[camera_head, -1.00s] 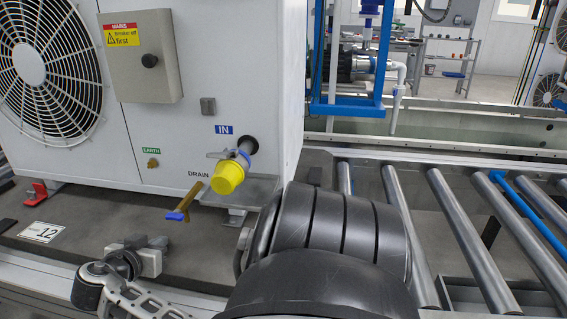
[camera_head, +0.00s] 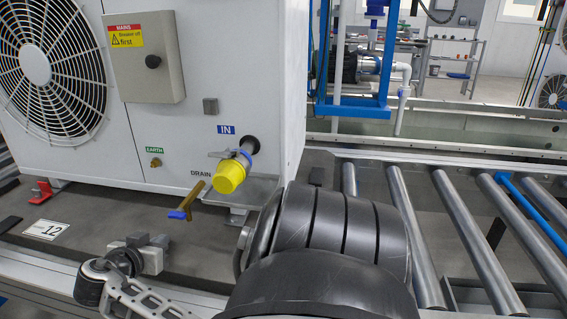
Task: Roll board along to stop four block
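A dark grey board (camera_head: 85,212) lies under a white pump unit (camera_head: 215,60) and bears it. The unit has a yellow capped inlet (camera_head: 229,177) marked IN and a brass drain tap (camera_head: 196,196) with a blue handle. A white card (camera_head: 46,229) that seems to read 12 lies on the board. My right gripper (camera_head: 135,262) shows at lower left, by the board's near edge, as grey and black metal parts. I cannot tell whether it touches the board or whether its fingers are apart. My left gripper is out of view. I cannot make out a stop four block.
Bare steel rollers (camera_head: 400,220) run to the right of the board. A blue bar (camera_head: 535,215) lies among them. My black arm link hides the lower middle.

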